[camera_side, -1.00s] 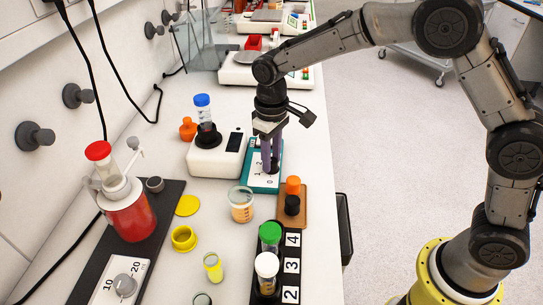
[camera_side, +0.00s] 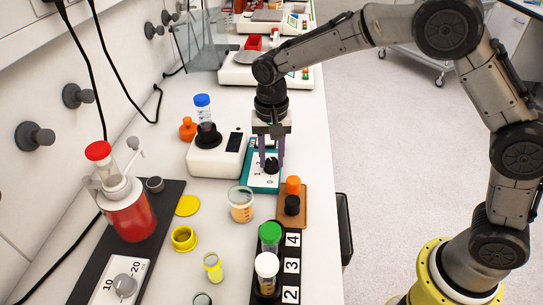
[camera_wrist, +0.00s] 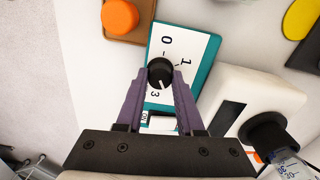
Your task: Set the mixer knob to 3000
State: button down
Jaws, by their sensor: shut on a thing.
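The mixer's black knob (camera_wrist: 160,73) sits on a white dial plate with a teal edge (camera_wrist: 209,55). The wrist view shows the numbers 0, 1 and 3 around it; a finger may hide others. A white mark on the knob appears to face the 3. In the side view the knob (camera_side: 271,165) is on the teal-edged mixer panel (camera_side: 262,186). My gripper (camera_side: 271,157) points down over the panel, and its purple fingers (camera_wrist: 158,80) are shut on the knob, one on each side.
A white device (camera_side: 212,160) holding a blue-capped tube stands left of the panel. A brown block (camera_side: 303,215) with orange and black caps and an orange-filled beaker (camera_side: 241,206) are close in front. The bench's right edge is near.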

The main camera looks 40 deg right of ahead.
aim_at(272, 160)
jog(key=m, duration=0.6)
jog(key=shift+r, duration=0.1)
jog(key=shift+m, duration=0.3)
dwell(0.3)
jog(key=c, duration=0.5)
grip_release()
notch_tip(272, 160, up, 14)
jog(key=shift+f, duration=0.15)
